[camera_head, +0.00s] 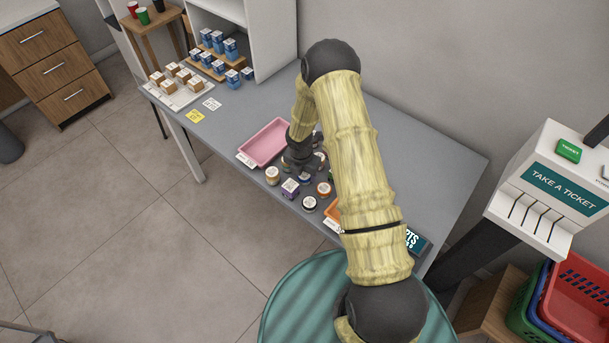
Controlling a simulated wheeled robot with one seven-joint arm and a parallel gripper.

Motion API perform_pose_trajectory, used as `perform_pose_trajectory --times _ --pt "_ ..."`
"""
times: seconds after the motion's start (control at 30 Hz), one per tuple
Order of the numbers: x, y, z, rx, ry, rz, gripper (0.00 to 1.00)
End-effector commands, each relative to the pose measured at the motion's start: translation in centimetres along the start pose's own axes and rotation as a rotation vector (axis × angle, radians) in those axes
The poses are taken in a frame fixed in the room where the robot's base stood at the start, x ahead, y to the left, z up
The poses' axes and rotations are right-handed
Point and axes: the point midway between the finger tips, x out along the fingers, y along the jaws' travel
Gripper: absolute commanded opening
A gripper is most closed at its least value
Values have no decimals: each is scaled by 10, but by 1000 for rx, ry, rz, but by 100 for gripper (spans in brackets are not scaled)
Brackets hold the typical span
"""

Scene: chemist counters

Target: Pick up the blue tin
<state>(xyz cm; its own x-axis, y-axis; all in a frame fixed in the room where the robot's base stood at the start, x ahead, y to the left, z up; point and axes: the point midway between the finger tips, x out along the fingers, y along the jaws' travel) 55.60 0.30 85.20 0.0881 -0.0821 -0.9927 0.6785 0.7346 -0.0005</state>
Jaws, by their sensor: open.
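My gripper (300,160) points down over the grey counter, low among a cluster of small tins and boxes; its fingertips are hard to make out. I cannot single out the blue tin for sure. A dark blue piece (305,179) shows just below the gripper, partly covered. A dark tin with a pale lid (309,203) stands near the counter's front edge, and its side colour is too small to tell. My arm hides part of the cluster.
A pink tray (266,142) lies left of the gripper, and an orange tray (333,211) shows beside my arm. Blue boxes (218,42) fill a shelf at the back left.

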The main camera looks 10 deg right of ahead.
Motion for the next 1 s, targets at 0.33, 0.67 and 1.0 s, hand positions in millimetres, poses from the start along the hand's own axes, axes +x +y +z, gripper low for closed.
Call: perform_pose_trajectory --times 0.33,0.67,1.0 --pt "18 0 0 0 0 0 54" --pt "17 0 0 0 0 0 54" --pt "17 0 0 0 0 0 22"
